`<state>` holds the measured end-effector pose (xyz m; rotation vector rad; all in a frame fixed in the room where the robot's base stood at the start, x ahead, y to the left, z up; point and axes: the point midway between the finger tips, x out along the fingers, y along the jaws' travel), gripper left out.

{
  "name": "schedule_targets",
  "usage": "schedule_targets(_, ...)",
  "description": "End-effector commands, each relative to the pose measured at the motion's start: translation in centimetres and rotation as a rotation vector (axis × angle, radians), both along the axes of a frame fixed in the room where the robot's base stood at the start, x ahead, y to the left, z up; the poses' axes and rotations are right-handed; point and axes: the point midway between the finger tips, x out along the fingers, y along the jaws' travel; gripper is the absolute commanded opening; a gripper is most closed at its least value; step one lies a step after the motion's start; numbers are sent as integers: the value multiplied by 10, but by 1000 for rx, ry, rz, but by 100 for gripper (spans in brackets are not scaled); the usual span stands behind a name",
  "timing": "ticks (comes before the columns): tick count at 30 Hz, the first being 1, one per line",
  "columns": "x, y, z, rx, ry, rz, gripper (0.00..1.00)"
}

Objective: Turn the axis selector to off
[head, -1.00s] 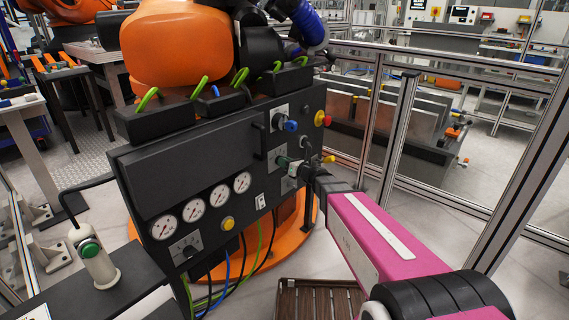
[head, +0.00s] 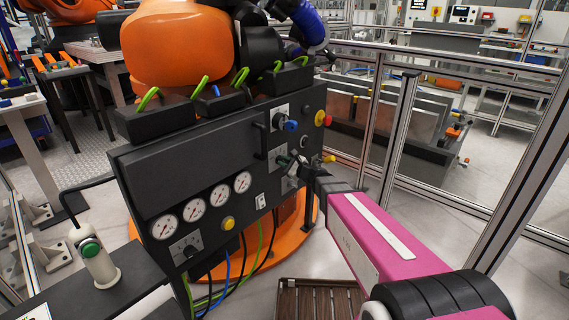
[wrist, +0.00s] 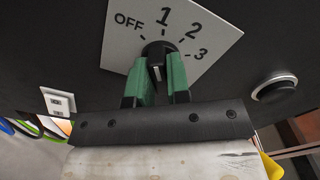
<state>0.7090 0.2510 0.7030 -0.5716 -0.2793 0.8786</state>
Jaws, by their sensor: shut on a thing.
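In the wrist view a white dial plate (wrist: 192,22) marked OFF, 1, 2 and 3 is on the dark panel and looks tilted. Its black selector knob (wrist: 157,51) sits between the two green fingers of my gripper (wrist: 160,70), which is shut on it. A pale mark shows on the knob between the fingers; which label it points at is hard to tell. In the head view my gripper (head: 292,163) is at the right part of the panel front, at a light plate (head: 278,153). The fingers and wrist hide most of the knob there.
The black panel (head: 180,170) also carries a blue knob (head: 291,125) above, several gauges (head: 194,208), a yellow button (head: 228,223) and another selector (head: 186,247). In the wrist view a round black button (wrist: 275,89) lies right of the plate.

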Motion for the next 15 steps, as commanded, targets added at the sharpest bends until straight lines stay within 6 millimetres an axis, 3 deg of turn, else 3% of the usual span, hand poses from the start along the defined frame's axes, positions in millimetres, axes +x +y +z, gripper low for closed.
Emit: schedule_targets(15,-2,0,-1,-226,-288,0,0)
